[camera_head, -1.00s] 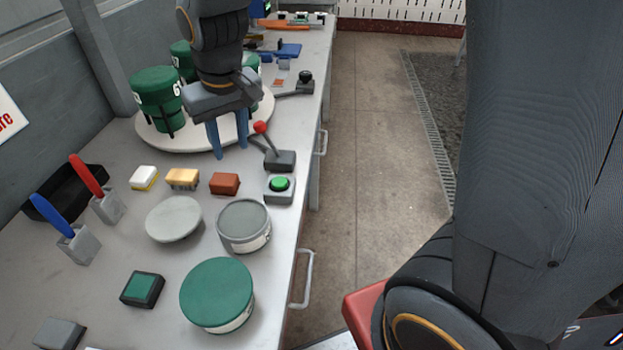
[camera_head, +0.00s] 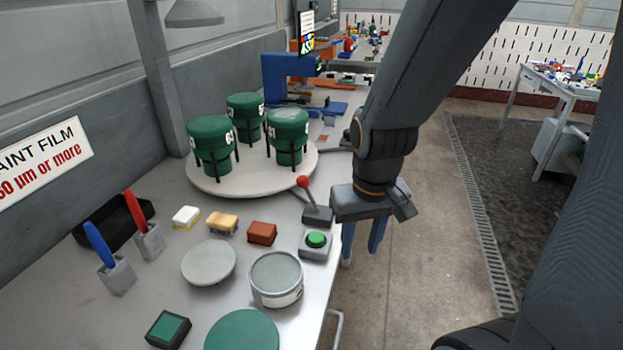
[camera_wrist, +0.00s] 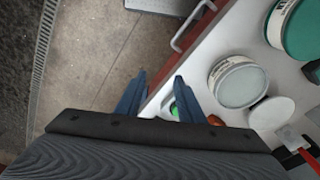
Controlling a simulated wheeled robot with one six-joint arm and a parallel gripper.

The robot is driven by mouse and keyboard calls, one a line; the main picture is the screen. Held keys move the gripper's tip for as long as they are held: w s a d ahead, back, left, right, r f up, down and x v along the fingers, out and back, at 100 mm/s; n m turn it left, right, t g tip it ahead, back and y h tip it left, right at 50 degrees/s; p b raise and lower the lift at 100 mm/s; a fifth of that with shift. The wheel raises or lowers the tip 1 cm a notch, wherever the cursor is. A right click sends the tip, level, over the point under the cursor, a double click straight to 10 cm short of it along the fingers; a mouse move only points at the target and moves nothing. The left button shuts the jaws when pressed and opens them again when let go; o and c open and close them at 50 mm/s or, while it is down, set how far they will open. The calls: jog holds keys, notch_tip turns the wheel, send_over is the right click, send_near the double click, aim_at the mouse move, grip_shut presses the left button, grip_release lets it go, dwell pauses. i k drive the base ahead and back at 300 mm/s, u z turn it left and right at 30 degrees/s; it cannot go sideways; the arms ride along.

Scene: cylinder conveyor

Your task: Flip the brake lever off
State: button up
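A lever with a red ball knob (camera_head: 303,182) on a dark grey base (camera_head: 318,216) stands near the table's right edge, in front of the round turntable (camera_head: 215,184). Its stick leans up and left. The black-knobbed lever farther back is hidden behind my arm now; only a dark bar (camera_head: 334,150) beside the turntable shows. I cannot tell which lever is the brake. My gripper (camera_head: 362,250) points down just right of the red-knobbed lever, past the table edge, touching nothing visible. In the wrist view its two blue fingers (camera_wrist: 156,92) are apart with nothing between them.
A green button (camera_head: 316,239) sits in front of the red-knobbed lever. Green drums (camera_head: 287,135) stand on the turntable. The floor right of the table is free.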

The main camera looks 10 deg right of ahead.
aim_at(302, 182)
jog(key=k, duration=0.65)
jog(key=z, duration=0.7)
jog(key=i, duration=1.4)
jog(key=u, duration=0.8)
